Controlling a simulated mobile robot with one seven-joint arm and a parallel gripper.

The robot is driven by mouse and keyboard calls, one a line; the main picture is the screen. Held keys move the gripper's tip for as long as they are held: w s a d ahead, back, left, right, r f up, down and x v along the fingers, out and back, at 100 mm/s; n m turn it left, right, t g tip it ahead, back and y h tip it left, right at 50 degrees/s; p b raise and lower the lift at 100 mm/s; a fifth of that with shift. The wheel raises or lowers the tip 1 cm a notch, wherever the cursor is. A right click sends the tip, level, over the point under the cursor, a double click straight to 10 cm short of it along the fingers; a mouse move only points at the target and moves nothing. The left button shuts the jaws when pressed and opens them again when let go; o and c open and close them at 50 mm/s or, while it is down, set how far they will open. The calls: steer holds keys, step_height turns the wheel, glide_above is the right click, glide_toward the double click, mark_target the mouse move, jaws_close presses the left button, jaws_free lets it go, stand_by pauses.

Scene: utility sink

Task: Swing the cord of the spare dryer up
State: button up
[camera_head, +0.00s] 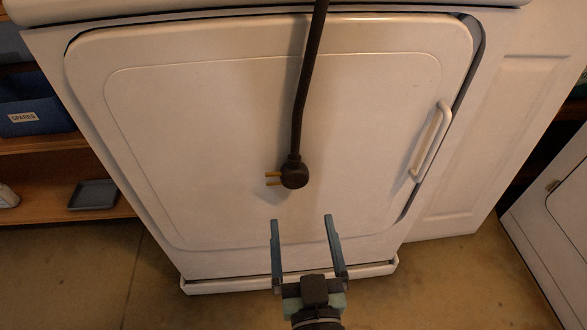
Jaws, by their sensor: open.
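A dark cord (309,85) hangs from the top edge of the picture down the front of a white dryer (200,130). Its round black plug (294,174) is at the lower end, with brass prongs (273,178) pointing left. My gripper (302,219) is just below the plug in the picture, its two fingers apart and pointing up the picture. Nothing is between the fingers. I cannot tell how far the gripper stands out from the dryer door. The upper end of the cord is out of view.
The dryer door has a white handle (431,140) on its right. A wooden shelf (40,150) at left holds a blue bin (28,112) labelled "SPARES" and a grey tray (93,195). Another white appliance (560,220) stands at right. Concrete floor (80,280) shows below, clear at left.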

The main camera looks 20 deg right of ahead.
mark_target(296, 173)
steer(key=b+x, duration=0.3)
steer(key=x, duration=0.9)
steer(key=shift+w+d, duration=0.2)
steer(key=shift+w, duration=0.15)
jaws_close()
